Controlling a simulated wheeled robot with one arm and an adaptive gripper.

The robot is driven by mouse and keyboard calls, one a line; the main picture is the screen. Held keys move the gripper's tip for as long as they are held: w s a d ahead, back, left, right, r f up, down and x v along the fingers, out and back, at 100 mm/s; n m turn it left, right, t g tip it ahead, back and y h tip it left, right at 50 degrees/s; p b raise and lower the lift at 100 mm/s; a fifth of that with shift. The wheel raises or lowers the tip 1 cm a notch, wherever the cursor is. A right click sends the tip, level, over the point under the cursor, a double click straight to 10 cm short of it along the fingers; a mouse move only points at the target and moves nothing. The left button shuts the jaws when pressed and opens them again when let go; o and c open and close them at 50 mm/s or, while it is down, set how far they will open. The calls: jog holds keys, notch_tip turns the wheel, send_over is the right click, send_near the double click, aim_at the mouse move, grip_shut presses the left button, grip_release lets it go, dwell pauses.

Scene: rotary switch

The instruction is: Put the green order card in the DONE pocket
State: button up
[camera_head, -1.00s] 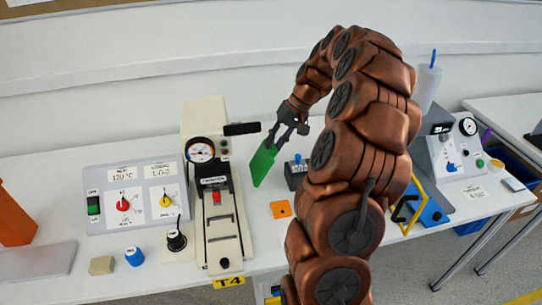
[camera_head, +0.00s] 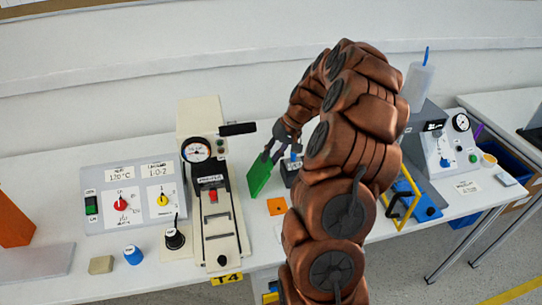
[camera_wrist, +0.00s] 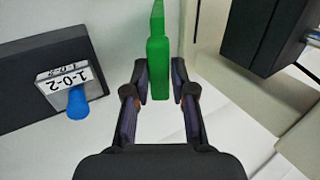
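The green order card (camera_head: 261,174) hangs from my gripper (camera_head: 277,152) above the middle of the bench in the head view. In the wrist view the card (camera_wrist: 158,65) stands edge-on between the two fingertips of my gripper (camera_wrist: 159,82), which close on its sides. The card appears clear of the bench. I cannot make out a pocket labelled DONE in either view.
A pale press with a gauge (camera_head: 215,215) stands just left of the card. A switch panel (camera_head: 130,195) is further left. A small dark box with a blue knob (camera_wrist: 77,103) is near my gripper. An orange square (camera_head: 277,206) lies on the bench.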

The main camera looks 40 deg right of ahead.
jog(key=o, duration=0.3)
jog(key=shift+o, duration=0.2)
jog(key=shift+r, duration=0.15)
